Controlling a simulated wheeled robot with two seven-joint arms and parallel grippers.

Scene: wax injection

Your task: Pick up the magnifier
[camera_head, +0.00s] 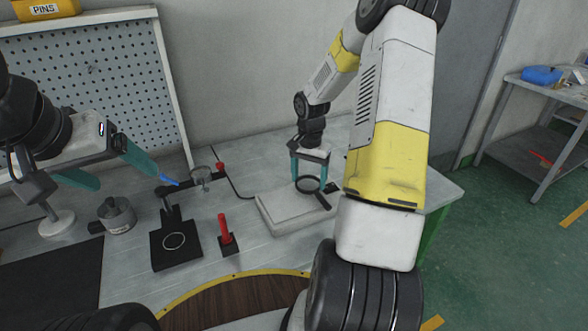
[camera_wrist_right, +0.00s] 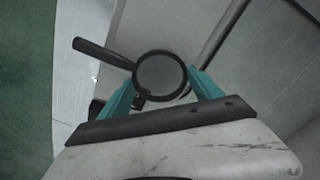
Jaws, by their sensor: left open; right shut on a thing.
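The magnifier (camera_head: 321,194) has a round black rim and a dark handle. It is at the right part of the pale grey block (camera_head: 266,219) on the table. My right gripper (camera_head: 309,183) points down from above and is shut on the magnifier's rim, one teal finger on each side. In the right wrist view the rim (camera_wrist_right: 160,75) sits between the teal fingertips (camera_wrist_right: 163,84), with the handle pointing to the upper left. I cannot tell whether the magnifier touches the block. My left gripper (camera_head: 113,167) is open and empty at the left, above the table.
A black stand with a ring (camera_head: 173,241), a red-handled tool on a black base (camera_head: 225,235) and a metal pot (camera_head: 117,215) stand left of the block. A pegboard (camera_head: 100,85) rises behind. A second table (camera_head: 548,90) stands at the right.

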